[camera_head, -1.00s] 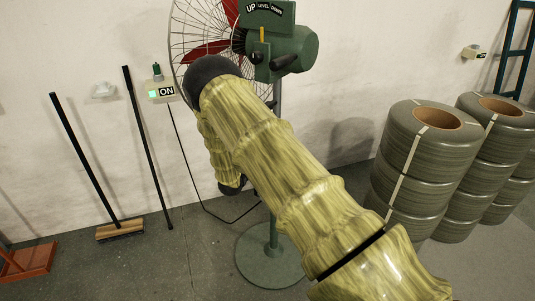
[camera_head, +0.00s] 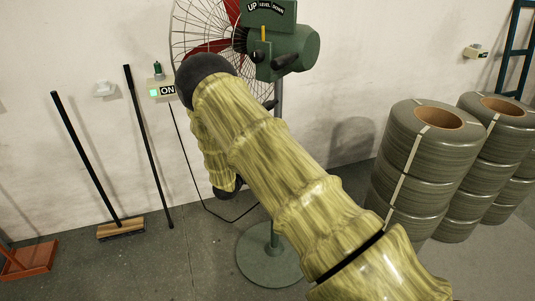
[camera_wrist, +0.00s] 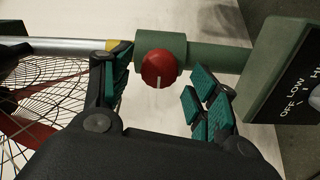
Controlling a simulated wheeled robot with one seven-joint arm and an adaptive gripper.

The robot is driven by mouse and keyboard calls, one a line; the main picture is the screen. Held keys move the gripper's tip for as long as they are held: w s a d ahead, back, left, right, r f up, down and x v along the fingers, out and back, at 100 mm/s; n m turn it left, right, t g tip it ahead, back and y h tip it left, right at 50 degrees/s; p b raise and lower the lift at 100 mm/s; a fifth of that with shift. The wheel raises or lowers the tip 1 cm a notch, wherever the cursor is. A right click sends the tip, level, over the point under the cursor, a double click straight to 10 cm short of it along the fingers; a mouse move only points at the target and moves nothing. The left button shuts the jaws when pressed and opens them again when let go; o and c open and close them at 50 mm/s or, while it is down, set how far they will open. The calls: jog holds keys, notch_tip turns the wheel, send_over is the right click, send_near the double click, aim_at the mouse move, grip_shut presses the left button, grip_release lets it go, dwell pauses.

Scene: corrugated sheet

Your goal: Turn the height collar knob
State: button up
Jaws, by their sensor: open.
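The height collar knob (camera_wrist: 159,68) is a round red knob with a pale line mark. It sits on a green collar (camera_wrist: 175,45) around the fan's pole, which runs sideways across the top of the wrist view. My gripper (camera_wrist: 160,76) is open, with its teal-padded fingers on either side of the knob. Clear gaps show between the pads and the knob in this view; I cannot tell the depth. In the head view, the green stand fan (camera_head: 290,50) stands at the wall, and my arm hides the knob, collar and gripper.
A control box (camera_wrist: 300,85) marked OFF, LOW is at the right of the wrist view. The wire fan guard (camera_wrist: 50,90) is at the left. Strapped coils (camera_head: 415,160) stand right of the fan; a broom (camera_head: 120,229) leans at the left wall.

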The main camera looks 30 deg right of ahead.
jog(key=v, duration=0.9)
jog(key=shift+w+a, duration=0.1)
jog(key=s+a+f+y, duration=0.3)
jog(key=s+f+y, duration=0.2)
jog(key=s+f, duration=0.45)
jog(key=s+a+f+y, duration=0.3)
jog(key=s+f+y, duration=0.2)
jog(key=s+f, duration=0.4)
jog(key=s+a+f+g+y, duration=0.1)
jog(key=s+a+g+y, duration=0.1)
jog(key=s, duration=0.8)
jog(key=s+a+f+m+g+y, duration=0.1)
jog(key=s+a, duration=0.4)
jog(key=s, duration=0.5)
jog(key=s+a+f+m+g+y+p, duration=0.1)
jog(key=s+a+f+g+y, duration=0.1)
jog(key=s, duration=0.8)
jog(key=shift+a+f+g+y, duration=0.15)
jog(key=shift+a+g+y, duration=0.75)
jog(key=shift+a, duration=0.2)
